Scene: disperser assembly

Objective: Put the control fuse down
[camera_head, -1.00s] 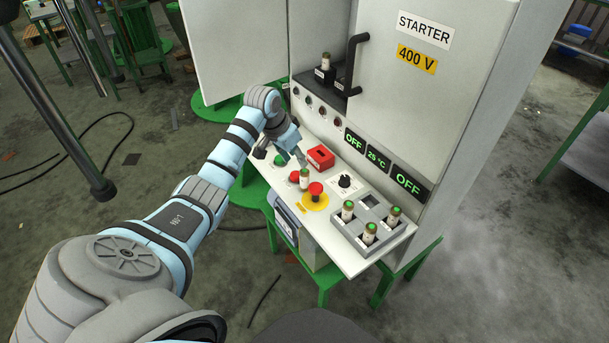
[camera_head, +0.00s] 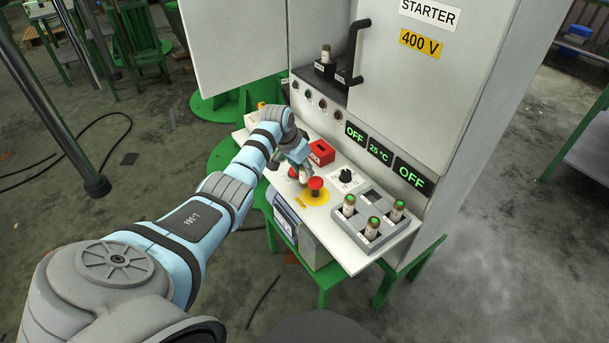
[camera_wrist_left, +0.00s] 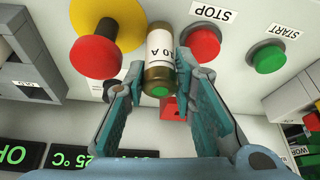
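My left gripper (camera_head: 299,163) is at this fuse. In the left wrist view its two teal fingers (camera_wrist_left: 153,72) are spread on either side of the fuse, with a gap at the left finger; contact at the right finger is unclear. My right gripper is not in view.
A grey tray (camera_head: 352,231) at the panel's right holds three green-topped fuses. Near the fuse are the emergency stop (camera_head: 316,185), the STOP button (camera_wrist_left: 203,42), a green button (camera_wrist_left: 267,58), a red box (camera_head: 321,152) and a black knob (camera_head: 345,176).

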